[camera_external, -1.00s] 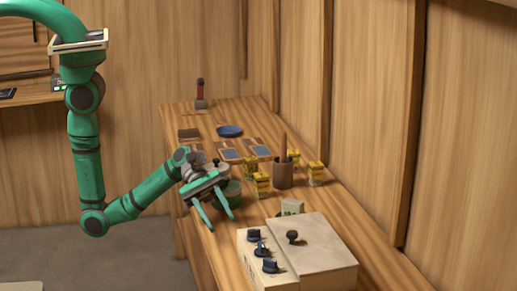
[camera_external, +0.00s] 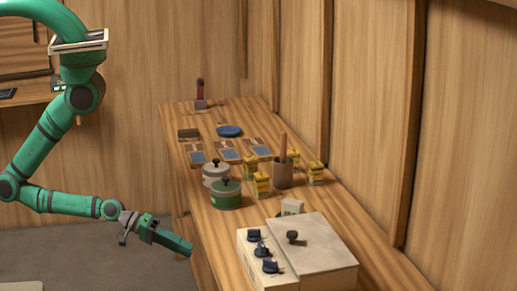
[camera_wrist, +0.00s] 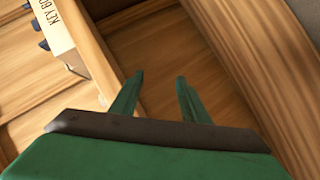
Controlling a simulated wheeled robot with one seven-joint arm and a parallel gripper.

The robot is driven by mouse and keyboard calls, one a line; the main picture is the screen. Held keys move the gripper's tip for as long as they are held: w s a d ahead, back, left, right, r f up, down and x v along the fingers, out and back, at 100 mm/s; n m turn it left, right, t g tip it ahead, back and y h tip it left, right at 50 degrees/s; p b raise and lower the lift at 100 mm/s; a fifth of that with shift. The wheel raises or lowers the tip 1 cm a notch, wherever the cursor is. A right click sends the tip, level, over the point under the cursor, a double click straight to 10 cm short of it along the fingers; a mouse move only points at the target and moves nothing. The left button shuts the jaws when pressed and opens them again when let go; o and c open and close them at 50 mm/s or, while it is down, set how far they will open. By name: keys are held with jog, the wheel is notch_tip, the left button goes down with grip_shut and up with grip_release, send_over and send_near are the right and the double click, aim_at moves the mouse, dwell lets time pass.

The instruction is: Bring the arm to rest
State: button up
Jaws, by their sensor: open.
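My gripper (camera_external: 188,248) hangs at the left of the wooden bench, in front of its near left side. It points to the right and slightly down in the external view. In the wrist view my gripper (camera_wrist: 160,80) shows two green fingers spread apart with nothing between them. The jaws are open and empty. My arm is bent, with its elbow at the left edge of the external view.
The wooden bench (camera_external: 215,240) holds a green lidded pot (camera_external: 226,196), a white lidded pot (camera_external: 214,175), several yellow boxes, a brown cup (camera_external: 283,173), a blue dish (camera_external: 229,131) and a key box (camera_external: 320,255). Floor left of the bench is clear.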

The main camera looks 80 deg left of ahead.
jog(key=s+a+r+m+t+y, duration=0.1)
jog(key=s+a+r+m+y, duration=0.2)
jog(key=a, duration=0.6)
jog(key=s+a+r+m+t+y, duration=0.2)
jog(key=s+a+r, duration=0.3)
jog(key=a, duration=0.4)
jog(key=shift+s+a+r+m+t+y, duration=0.3)
jog(key=shift+r+m+y, duration=0.2)
jog(key=shift+y, duration=0.3)
